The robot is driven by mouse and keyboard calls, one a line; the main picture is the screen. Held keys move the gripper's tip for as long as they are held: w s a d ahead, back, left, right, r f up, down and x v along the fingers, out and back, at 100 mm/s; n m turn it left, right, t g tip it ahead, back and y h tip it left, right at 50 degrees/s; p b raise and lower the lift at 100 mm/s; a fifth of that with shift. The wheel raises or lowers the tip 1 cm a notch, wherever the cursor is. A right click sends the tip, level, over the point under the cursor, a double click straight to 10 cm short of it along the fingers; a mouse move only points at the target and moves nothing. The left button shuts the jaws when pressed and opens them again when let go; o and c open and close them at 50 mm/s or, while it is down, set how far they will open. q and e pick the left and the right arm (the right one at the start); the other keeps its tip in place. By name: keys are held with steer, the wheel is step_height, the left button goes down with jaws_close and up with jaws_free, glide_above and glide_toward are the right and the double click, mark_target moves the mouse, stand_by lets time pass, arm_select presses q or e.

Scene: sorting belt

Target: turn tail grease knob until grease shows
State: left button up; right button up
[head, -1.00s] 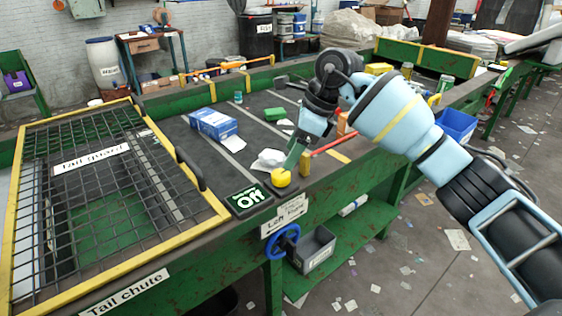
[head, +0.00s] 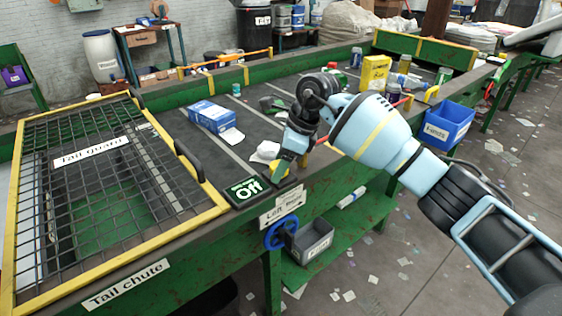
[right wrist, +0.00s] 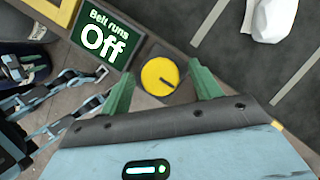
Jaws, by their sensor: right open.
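A round yellow knob (right wrist: 160,76) with a dark line on its face sits on the belt frame beside the "Belt runs Off" sign (right wrist: 101,38). My right gripper (right wrist: 161,70) is open, with one green finger on each side of the knob; I cannot tell if they touch it. In the head view my right gripper (head: 282,170) covers most of the knob. A blue handwheel (head: 268,240) is on the green frame below a white sign (head: 282,208). I see no grease. My left gripper is out of view.
The yellow-edged mesh tail guard (head: 70,205) with a black handle lies to the left. A blue and white box (head: 212,117) and paper scraps lie on the dark belt. A grey bin (head: 312,243) sits on the shelf below. A blue bin (head: 448,125) hangs at right.

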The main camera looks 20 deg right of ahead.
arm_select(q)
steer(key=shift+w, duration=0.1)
arm_select(e)
steer(key=c, duration=0.7)
steer(key=shift+c, duration=1.3)
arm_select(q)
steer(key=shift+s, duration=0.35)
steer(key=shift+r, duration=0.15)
